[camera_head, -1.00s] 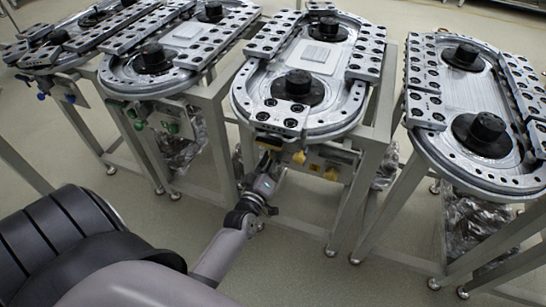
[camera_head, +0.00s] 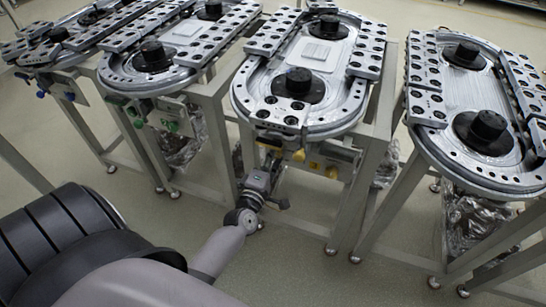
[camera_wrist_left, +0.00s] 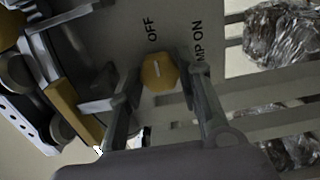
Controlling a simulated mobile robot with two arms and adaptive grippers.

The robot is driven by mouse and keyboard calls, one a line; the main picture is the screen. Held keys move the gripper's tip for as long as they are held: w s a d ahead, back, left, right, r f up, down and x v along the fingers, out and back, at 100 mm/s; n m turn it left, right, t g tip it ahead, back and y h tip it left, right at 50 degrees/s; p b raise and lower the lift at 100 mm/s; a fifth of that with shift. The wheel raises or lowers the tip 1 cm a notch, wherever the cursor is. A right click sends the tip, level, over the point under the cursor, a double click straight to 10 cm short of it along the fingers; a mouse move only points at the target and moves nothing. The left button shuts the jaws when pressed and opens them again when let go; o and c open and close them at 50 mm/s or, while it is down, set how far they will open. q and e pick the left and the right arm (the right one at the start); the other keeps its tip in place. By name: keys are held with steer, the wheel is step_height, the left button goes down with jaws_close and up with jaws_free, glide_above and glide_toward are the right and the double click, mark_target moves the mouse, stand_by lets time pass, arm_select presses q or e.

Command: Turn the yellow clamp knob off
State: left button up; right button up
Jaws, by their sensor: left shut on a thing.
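The yellow clamp knob (camera_wrist_left: 158,71) is in the left wrist view, on a grey panel (camera_wrist_left: 185,18) lettered "OFF" and, partly hidden, "MP ON". A short pale mark shows on its face. My left gripper (camera_wrist_left: 157,66) has a finger on either side of the knob and is shut on it. In the head view, my left gripper (camera_head: 268,166) is at the front of the second ring track from the right (camera_head: 245,95), below its rim. The gripped knob cannot be made out there. My right gripper is not in view.
More yellow knobs (camera_head: 299,156) are just right of the gripper. A yellow bar (camera_wrist_left: 74,112) lies left of the fingers in the wrist view. Grey frame legs (camera_head: 352,205) stand nearby. Crumpled clear wrap (camera_wrist_left: 285,35) lies beyond the panel. The front floor is open.

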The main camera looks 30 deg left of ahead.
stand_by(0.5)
arm_select(q)
steer(key=o, duration=1.2)
steer(key=v, duration=1.2)
